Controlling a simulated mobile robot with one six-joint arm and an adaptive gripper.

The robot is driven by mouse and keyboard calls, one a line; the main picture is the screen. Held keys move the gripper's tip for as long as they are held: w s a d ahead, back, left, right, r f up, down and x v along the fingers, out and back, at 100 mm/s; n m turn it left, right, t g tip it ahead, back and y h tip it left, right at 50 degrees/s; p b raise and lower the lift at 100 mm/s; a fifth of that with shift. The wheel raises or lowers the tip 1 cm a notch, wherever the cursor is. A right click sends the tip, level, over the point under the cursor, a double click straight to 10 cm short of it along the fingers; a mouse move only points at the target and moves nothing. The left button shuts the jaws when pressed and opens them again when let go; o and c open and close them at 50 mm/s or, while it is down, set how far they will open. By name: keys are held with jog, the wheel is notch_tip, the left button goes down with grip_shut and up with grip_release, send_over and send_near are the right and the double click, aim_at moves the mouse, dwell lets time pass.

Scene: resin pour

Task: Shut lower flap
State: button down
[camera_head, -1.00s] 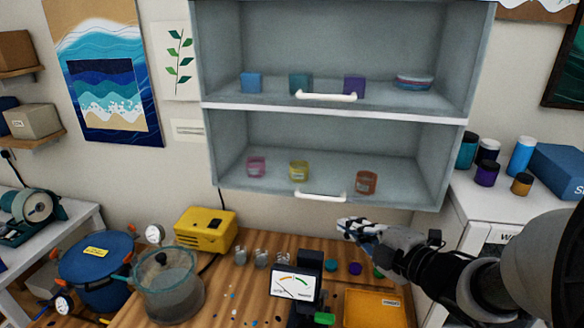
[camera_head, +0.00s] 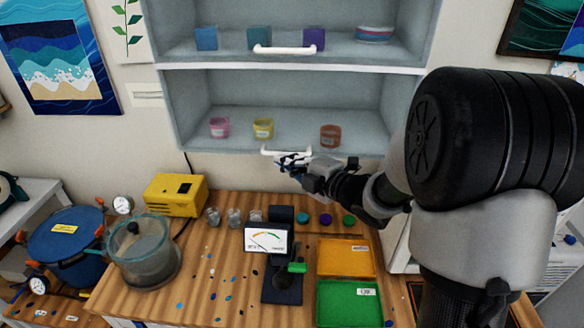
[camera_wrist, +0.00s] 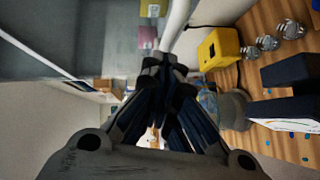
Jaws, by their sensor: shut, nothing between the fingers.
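The wall cabinet (camera_head: 170,110) has two open-fronted compartments. The lower flap's white handle (camera_head: 285,152) shows along the bottom edge of the lower compartment; its panel is hard to make out. My gripper (camera_head: 284,161) is shut and empty, with its fingertips right at this handle, just under the cabinet's bottom edge. In the wrist view a white bar (camera_wrist: 176,22), which looks like the handle, runs down to the fingertips of my gripper (camera_wrist: 166,66). I cannot tell whether they touch.
Below are a yellow box (camera_head: 175,194), a glass-like pot (camera_head: 143,250), a meter (camera_head: 267,240), and orange (camera_head: 345,257) and green (camera_head: 347,303) trays.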

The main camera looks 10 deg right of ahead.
jog(key=shift+w+d, duration=0.1)
jog(key=shift+w, duration=0.2)
jog(key=shift+f, duration=0.1)
jog(key=b, duration=0.1)
jog(key=w+b, duration=0.1)
jog(key=b, duration=0.1)
jog(key=shift+w+d, duration=0.15)
jog(key=shift+d, duration=0.15)
dwell(0.3)
